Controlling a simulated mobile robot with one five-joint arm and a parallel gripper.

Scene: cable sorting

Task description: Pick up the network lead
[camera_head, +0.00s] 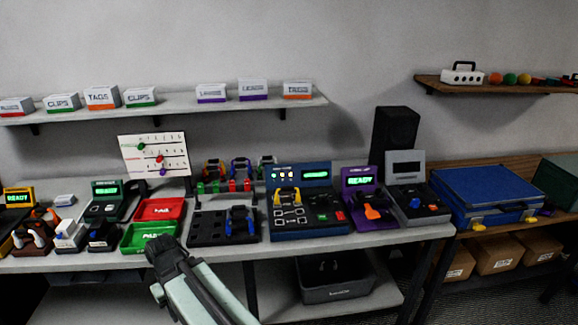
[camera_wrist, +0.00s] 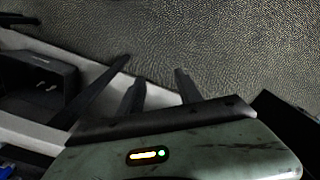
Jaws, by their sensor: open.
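No lead here is clearly marked as the network lead. In the head view a blue coiled lead (camera_head: 240,220) stands in a black slotted tray (camera_head: 207,229) at the middle of the bench. A yellow coil (camera_head: 287,197) sits on the blue test station (camera_head: 313,226). More coils, red and blue, stand in a rack behind the tray. My gripper (camera_wrist: 161,82) shows in the wrist view, with two dark fingers apart and nothing between them, over grey carpet. My arm is in front of the bench edge, apart from the leads.
A red bin (camera_head: 159,209) and a green bin (camera_head: 150,237) stand left of the tray. A purple station (camera_head: 368,211) and grey station (camera_head: 420,204) are to the right. A dark crate (camera_head: 335,284) sits on the lower shelf. A blue case (camera_head: 487,190) lies on the side bench.

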